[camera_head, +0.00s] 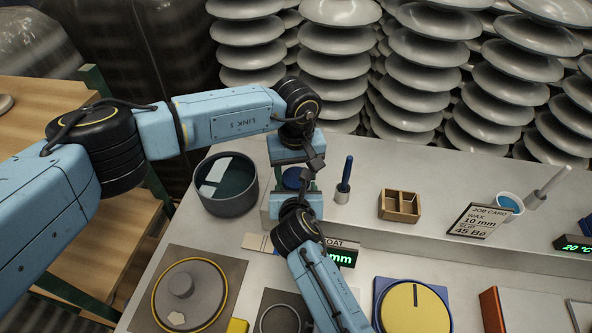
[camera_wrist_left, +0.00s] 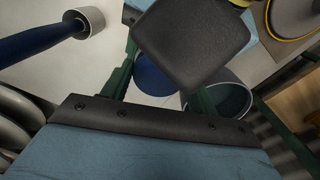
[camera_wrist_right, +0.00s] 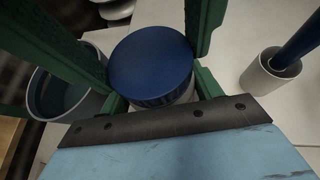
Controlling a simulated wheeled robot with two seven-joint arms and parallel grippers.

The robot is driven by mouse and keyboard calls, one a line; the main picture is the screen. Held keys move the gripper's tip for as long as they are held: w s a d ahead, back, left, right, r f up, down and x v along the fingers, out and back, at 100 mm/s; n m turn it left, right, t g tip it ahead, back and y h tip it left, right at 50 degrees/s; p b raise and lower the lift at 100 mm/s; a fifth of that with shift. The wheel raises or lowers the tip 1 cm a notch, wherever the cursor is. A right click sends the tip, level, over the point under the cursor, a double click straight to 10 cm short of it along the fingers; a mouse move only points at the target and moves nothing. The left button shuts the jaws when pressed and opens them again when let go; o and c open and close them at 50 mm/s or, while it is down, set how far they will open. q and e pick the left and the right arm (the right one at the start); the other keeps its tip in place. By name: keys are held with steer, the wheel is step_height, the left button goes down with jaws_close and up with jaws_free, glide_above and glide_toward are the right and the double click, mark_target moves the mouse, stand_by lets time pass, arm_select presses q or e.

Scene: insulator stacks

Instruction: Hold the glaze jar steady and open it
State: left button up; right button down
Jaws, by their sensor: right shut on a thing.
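The glaze jar (camera_wrist_right: 165,98) is pale with a round blue lid (camera_wrist_right: 150,65); the lid is on top of it in the right wrist view. In the head view only a bit of the blue lid (camera_head: 294,178) shows between my two grippers. My right gripper (camera_head: 299,190) comes from the front and is shut on the jar; its green fingers stand on both sides. My left gripper (camera_head: 297,168) is at the far side, its fingers apart on either side of the blue lid (camera_wrist_left: 157,75). My right gripper's dark body hides part of the lid in the left wrist view.
A dark round pot (camera_head: 225,200) stands just left of the jar. A blue-handled brush in a white cup (camera_head: 342,196) and a wooden box (camera_head: 399,206) are to the right. Insulator stacks (camera_head: 420,85) line the back. A display (camera_head: 340,255) sits in front.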

arm_select(q)
steer(key=c, duration=0.6)
steer(key=shift+n, duration=1.7)
steer(key=o, duration=1.1)
